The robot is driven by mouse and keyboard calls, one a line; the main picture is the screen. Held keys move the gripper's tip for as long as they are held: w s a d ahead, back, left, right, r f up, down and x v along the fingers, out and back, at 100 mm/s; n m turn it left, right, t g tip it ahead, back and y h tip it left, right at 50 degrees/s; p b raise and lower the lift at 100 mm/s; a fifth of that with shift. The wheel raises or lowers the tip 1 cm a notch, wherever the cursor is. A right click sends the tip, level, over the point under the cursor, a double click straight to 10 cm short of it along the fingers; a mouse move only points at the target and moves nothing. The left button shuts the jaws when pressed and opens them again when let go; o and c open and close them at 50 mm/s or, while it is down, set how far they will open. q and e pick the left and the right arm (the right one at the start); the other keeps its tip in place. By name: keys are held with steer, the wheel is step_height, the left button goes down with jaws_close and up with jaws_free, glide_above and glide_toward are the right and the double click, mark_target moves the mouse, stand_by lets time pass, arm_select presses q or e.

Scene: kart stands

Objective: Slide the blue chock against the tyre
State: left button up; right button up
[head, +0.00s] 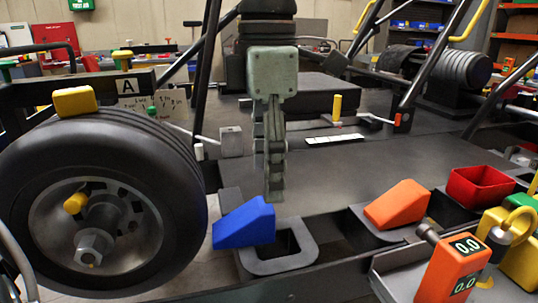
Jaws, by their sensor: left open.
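The blue chock (243,224) is a wedge at the middle of the head view, just right of the black tyre (105,205). Its low end faces the tyre and its tall end faces right. Only a narrow gap shows between them; I cannot tell whether they touch lower down. My left gripper (275,193) hangs down from the top, seen nearly edge-on. It is open, with its fingertips by the chock's tall right end. Contact with the chock is not clear. My right gripper is not in view.
A grey U-shaped bracket (302,253) lies right of the blue chock. An orange chock (397,204) sits farther right, near a red bin (480,187) and an orange gauge (452,270). A yellow block (75,101) rests on the tyre. The flat dark deck (350,175) behind is mostly clear.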

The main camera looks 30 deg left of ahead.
mark_target(268, 212)
arm_select(q)
steer(key=shift+f, duration=3.95)
steer(key=c, duration=1.1)
steer(key=o, duration=1.1)
steer(key=shift+c, duration=0.2)
steer(key=shift+r, duration=0.1)
step_height(268, 212, up, 12)
